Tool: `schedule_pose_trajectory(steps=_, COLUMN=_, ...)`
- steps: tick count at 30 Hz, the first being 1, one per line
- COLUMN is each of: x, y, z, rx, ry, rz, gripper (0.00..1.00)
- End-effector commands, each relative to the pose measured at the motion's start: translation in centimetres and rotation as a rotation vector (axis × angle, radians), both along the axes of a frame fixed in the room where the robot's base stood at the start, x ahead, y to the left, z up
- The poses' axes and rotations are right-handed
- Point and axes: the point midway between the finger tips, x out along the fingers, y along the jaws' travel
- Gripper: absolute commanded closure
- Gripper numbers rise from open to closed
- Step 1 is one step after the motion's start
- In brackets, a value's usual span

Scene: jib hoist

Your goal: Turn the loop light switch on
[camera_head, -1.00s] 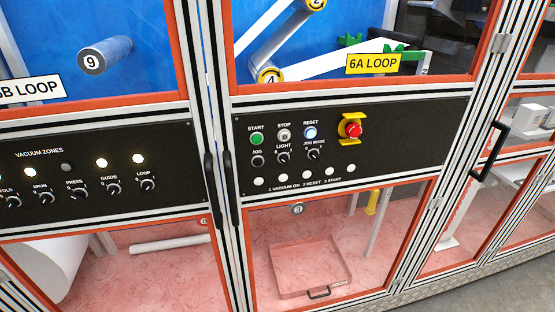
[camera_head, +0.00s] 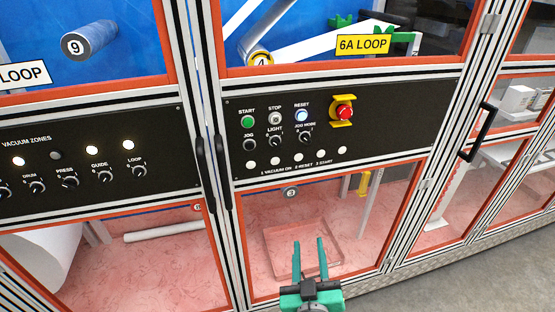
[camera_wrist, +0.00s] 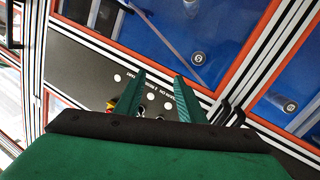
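The black 6A LOOP control panel (camera_head: 390,118) is in the middle of the head view. Its light switch (camera_head: 275,141), a small black knob under the LIGHT label, sits between the JOG and JOG MODE knobs. My gripper (camera_head: 309,241) is below the panel in the head view, in front of the lower clear door, with green fingers apart and nothing between them. In the wrist view the open fingers (camera_wrist: 158,85) point toward the panel (camera_wrist: 85,80), and they hide part of it. I cannot make out the light switch in the wrist view.
A green start button (camera_head: 248,122), a lit reset button (camera_head: 302,116) and a red emergency stop (camera_head: 344,112) with a yellow guard are near the switch. The vacuum zones panel (camera_head: 90,150) is to the left. Black door handles (camera_head: 203,172) stand out between the panels.

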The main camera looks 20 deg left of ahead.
Motion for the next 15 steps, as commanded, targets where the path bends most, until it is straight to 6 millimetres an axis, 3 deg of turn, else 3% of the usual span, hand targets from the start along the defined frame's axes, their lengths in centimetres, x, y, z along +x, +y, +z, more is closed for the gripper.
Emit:
schedule_pose_trajectory(steps=1, x=1.0, y=0.5, z=2.0, rx=-0.024, ry=-0.027, rz=0.025, gripper=0.64)
schedule_pose_trajectory(steps=6, x=3.1, y=2.5, z=7.4, rx=-0.126, ry=-0.093, rz=0.116, gripper=0.64)
schedule_pose_trajectory(steps=15, x=4.3, y=5.4, z=16.3, rx=-0.336, ry=-0.214, rz=0.257, gripper=0.64)
